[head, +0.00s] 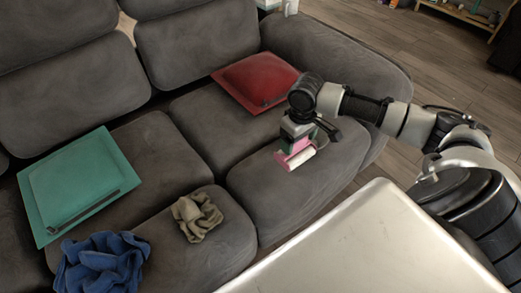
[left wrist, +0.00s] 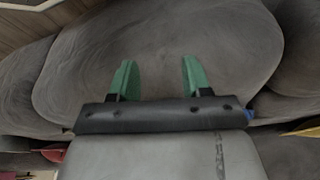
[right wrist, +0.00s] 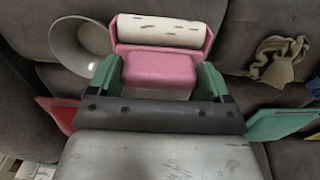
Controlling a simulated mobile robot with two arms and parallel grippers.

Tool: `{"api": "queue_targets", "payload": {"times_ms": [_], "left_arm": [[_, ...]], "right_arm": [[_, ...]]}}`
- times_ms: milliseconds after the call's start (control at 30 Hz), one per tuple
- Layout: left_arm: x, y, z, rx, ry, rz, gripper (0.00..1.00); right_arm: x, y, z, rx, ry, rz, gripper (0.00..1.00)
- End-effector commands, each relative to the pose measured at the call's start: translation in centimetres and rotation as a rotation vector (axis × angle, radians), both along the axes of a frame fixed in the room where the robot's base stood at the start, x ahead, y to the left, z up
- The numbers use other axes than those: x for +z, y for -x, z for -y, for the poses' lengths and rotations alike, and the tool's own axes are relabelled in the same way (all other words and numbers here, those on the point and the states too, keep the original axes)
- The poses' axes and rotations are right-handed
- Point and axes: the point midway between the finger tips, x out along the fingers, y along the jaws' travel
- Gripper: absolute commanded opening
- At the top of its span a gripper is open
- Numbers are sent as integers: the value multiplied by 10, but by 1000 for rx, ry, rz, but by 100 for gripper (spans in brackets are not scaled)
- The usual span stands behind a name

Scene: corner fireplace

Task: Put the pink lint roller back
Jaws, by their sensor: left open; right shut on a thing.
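The pink lint roller (head: 294,158) with its white roll is at my right gripper (head: 298,142), above the right seat cushion of the grey sofa. In the right wrist view my right gripper (right wrist: 160,82) is shut on the pink handle of the lint roller (right wrist: 160,66), and the speckled white roll points away from the gripper. Whether the roller touches the cushion is hard to tell. My left gripper (left wrist: 155,80) is open and empty in the left wrist view, facing grey sofa upholstery. It is not in the head view.
A pale bowl-like thing (right wrist: 80,46) lies beside the roller. A red cushion (head: 256,82), a teal cushion (head: 72,180), a beige cloth (head: 197,214) and a blue cloth (head: 102,264) lie on the sofa (head: 145,135). Wooden floor (head: 420,55) is open behind the armrest.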

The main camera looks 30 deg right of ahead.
Motion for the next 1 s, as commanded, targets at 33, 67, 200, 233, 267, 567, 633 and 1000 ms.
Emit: {"api": "queue_targets", "payload": {"times_ms": [33, 67, 200, 233, 267, 567, 633, 1000], "left_arm": [[2, -1, 0, 1, 1, 8, 48], [7, -1, 0, 1, 0, 10, 48], [21, -1, -1, 3, 1, 18, 48], [24, 0, -1, 3, 1, 19, 48], [27, 0, -1, 3, 1, 22, 48], [86, 11, -3, 8, 3, 56, 48], [96, 16, -4, 9, 3, 61, 48], [89, 17, -4, 9, 3, 66, 48]], "right_arm": [[-6, -3, 7, -2, 3, 2, 61], [-6, -4, 10, -2, 2, 2, 61], [-5, -8, 17, 0, 0, 0, 61], [-6, -10, 16, 0, -1, 0, 61], [-8, -12, 14, 1, -2, 1, 61], [-42, -55, -24, 0, -3, 2, 61], [-51, -66, -33, 1, -3, 1, 61], [-77, -95, -59, 0, 1, -2, 61]]}}
